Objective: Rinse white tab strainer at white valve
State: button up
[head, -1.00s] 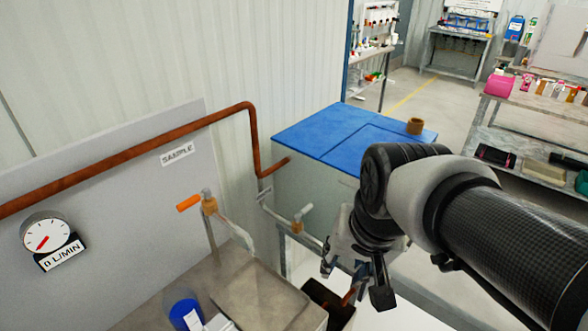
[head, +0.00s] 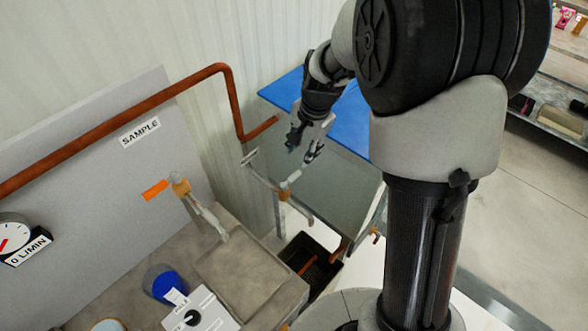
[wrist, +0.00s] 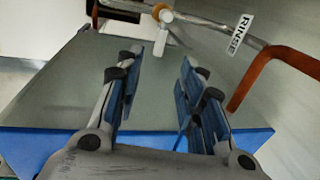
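The white valve (head: 289,183) has a brass body and a white handle on a thin pipe by the wall. In the wrist view the valve (wrist: 163,18) is at the top, beside a RINSE label (wrist: 240,34). My gripper (head: 302,150) is just above and behind the valve in the head view. In the wrist view its two blue-padded fingers (wrist: 163,65) are apart, with nothing seen between them and the valve beyond the tips. I cannot make out a white tab strainer in any view.
A dark open bin (head: 308,262) stands below the rinse pipe. The orange-handled sample valve (head: 180,187) and a blue-filled beaker (head: 165,284) are at left. A copper pipe (head: 120,112) runs along the wall panel.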

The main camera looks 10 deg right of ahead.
aim_at(295, 175)
jog(key=f+b, duration=0.1)
jog(key=f, duration=0.3)
jog(key=w+a+f+b, duration=0.1)
jog(key=f, duration=0.3)
jog(key=w+f+b, duration=0.1)
jog(key=f, duration=0.3)
jog(key=shift+w+a+f, duration=0.1)
jog(key=shift+a, duration=0.05)
jog(key=shift+c, duration=0.5)
grip_shut()
